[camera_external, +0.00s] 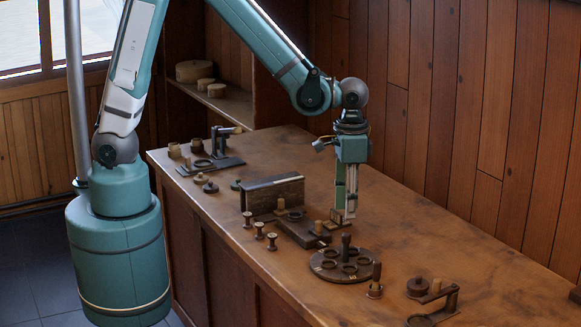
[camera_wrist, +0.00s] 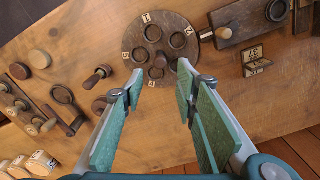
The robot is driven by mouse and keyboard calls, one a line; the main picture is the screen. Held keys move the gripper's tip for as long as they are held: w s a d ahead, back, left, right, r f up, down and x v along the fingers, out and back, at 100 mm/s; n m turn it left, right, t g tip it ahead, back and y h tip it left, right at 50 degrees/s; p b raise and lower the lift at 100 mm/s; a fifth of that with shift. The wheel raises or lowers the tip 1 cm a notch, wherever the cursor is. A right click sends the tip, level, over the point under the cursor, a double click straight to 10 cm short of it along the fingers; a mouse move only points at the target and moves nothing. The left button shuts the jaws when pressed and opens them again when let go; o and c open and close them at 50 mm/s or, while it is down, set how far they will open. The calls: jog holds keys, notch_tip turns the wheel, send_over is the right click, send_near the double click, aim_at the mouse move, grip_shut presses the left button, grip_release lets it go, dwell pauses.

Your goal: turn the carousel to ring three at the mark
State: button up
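The carousel (camera_external: 327,272) is a round dark wooden disc with several ring-shaped seats, lying on the bench. My gripper (camera_external: 343,219) hangs above the bench just behind the carousel. In the wrist view my gripper (camera_wrist: 160,80) has its fingers apart with nothing held. I cannot tell which label is the mark.
A peg on a base (camera_external: 376,280) stands right beside the carousel. A dark knob (camera_external: 417,286) and bracket (camera_external: 440,302) lie further right. A low block (camera_external: 300,232), an upright dark box (camera_external: 272,194) and small spools (camera_external: 259,231) are to the left.

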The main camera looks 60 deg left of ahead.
aim_at(347, 234)
jog(key=m, duration=0.3)
jog(key=m+p, duration=0.1)
jog(key=shift+f+m, duration=0.25)
jog(key=shift+m, duration=0.05)
jog(key=shift+f, duration=0.15)
jog(key=shift+f, duration=3.75)
jog(key=shift+c, duration=0.6)
grip_shut()
